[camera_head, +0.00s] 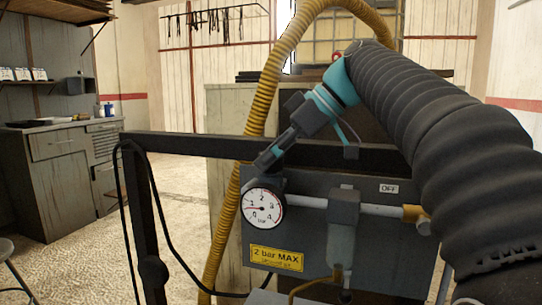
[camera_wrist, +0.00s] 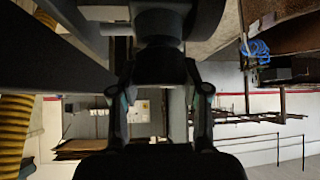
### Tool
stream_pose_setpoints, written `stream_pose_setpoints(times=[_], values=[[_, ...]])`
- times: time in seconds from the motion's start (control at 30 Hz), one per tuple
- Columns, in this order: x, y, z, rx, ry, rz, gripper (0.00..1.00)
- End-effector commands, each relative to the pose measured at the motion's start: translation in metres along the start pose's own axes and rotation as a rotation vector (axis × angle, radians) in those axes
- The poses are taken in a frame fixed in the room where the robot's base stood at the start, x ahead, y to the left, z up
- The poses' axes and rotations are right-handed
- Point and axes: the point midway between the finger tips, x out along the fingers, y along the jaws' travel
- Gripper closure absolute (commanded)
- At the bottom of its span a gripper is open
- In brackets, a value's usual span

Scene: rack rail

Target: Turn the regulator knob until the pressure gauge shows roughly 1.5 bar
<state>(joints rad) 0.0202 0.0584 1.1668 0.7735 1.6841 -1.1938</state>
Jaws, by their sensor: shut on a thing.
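The round white pressure gauge (camera_head: 262,209) faces me at the left of the grey panel in the head view. Its red needle points left, seemingly between 0 and 1 bar; the exact reading is too small to tell. The dark regulator knob (camera_head: 270,185) sits just above the gauge, partly hidden by my gripper (camera_head: 267,162). My gripper comes down at a slant from the upper right and is shut on the knob. In the wrist view the dark knob (camera_wrist: 160,65) shows between the two fingers of my gripper (camera_wrist: 160,88).
A yellow "2 bar MAX" label (camera_head: 276,258) is below the gauge. A grey pipe fitting (camera_head: 343,230) and a brass-ended pipe (camera_head: 412,213) are right of it. A yellow hose (camera_head: 262,95) arches behind the dark rail (camera_head: 190,145). A workbench (camera_head: 65,165) stands at left.

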Motion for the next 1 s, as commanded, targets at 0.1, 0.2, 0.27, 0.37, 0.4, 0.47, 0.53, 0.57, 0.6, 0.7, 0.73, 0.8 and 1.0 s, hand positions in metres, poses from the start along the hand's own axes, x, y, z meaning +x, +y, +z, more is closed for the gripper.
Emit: stream_pose_setpoints(times=[0.1,0.2,0.27,0.37,0.4,0.47,0.53,0.57,0.6,0.7,0.73,0.8,1.0], values=[[0.001,-0.001,0.0006,0.034,0.001,0.036,0.88],[0.0014,-0.0012,0.001,0.078,0.001,0.081,0.88],[0.0012,-0.0014,0.001,0.11,0.001,0.114,0.88],[0.0016,-0.0018,0.0009,0.171,0.001,0.175,0.88],[0.0016,-0.0019,0.0006,0.197,0.001,0.2,0.88],[0.0013,-0.0019,0.0004,0.238,0.002,0.241,0.88],[0.0016,-0.0018,0.0001,0.285,0.001,0.288,0.88],[0.0013,-0.0019,0.0,0.305,0.001,0.308,0.88],[0.0009,-0.0021,-0.0002,0.331,0.001,0.335,0.88],[0.0009,-0.0019,-0.0007,0.397,0.001,0.401,0.88],[0.0007,-0.0021,-0.0011,0.416,0.001,0.42,0.88],[0.0009,-0.0017,-0.0012,0.461,0.001,0.463,0.88],[0.0007,-0.0014,-0.0015,0.57,0.0,0.572,0.88]])
